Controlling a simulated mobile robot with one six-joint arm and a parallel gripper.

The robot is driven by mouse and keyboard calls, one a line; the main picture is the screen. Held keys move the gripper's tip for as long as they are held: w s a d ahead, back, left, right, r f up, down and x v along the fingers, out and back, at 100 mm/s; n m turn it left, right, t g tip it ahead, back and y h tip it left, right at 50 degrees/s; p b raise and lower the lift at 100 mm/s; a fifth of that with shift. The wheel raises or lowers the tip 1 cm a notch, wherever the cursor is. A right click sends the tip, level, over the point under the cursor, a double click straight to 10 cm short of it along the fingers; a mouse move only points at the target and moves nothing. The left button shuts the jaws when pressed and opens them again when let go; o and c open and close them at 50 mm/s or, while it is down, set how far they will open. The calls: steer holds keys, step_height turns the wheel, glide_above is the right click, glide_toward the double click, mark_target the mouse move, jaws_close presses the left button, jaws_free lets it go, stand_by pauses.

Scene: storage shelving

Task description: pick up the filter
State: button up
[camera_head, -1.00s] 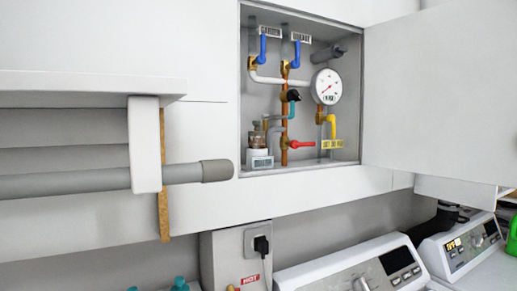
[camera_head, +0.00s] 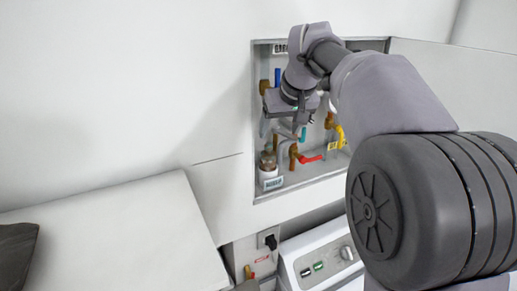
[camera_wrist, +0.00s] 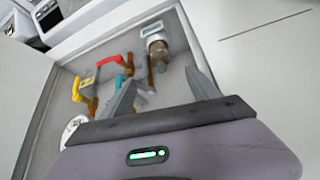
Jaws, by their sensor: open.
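The likely filter, a brownish bottle-like body with a white, labelled base (camera_head: 268,165), stands at the lower left inside the wall cabinet. In the wrist view it (camera_wrist: 157,46) lies just beyond the fingertips, near the top middle, with its label towards the top. My gripper (camera_head: 283,126) is at the cabinet opening, above the filter in the head view. In the wrist view my gripper (camera_wrist: 157,76) has its two fingers spread with nothing held between them. A pipe behind shows in the gap.
The cabinet also holds a red-handled valve (camera_head: 310,158), a yellow handle (camera_head: 341,137), a blue handle (camera_head: 277,77) and a round gauge (camera_wrist: 74,130). A washing machine (camera_head: 318,250) stands below. The open cabinet door (camera_head: 450,85) is to the right.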

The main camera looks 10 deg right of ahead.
mark_target(270, 156)
steer(key=p+x, duration=0.1)
steer(key=x, duration=1.4)
steer(key=shift+f+p, duration=0.3)
steer(key=shift+f, duration=0.15)
steer(key=shift+w+f, duration=0.15)
steer(key=shift+w, duration=0.1)
steer(key=shift+s, duration=0.25)
steer(key=shift+c, duration=0.9)
steer(key=shift+s, duration=0.1)
steer(key=c, duration=0.3)
jaws_close()
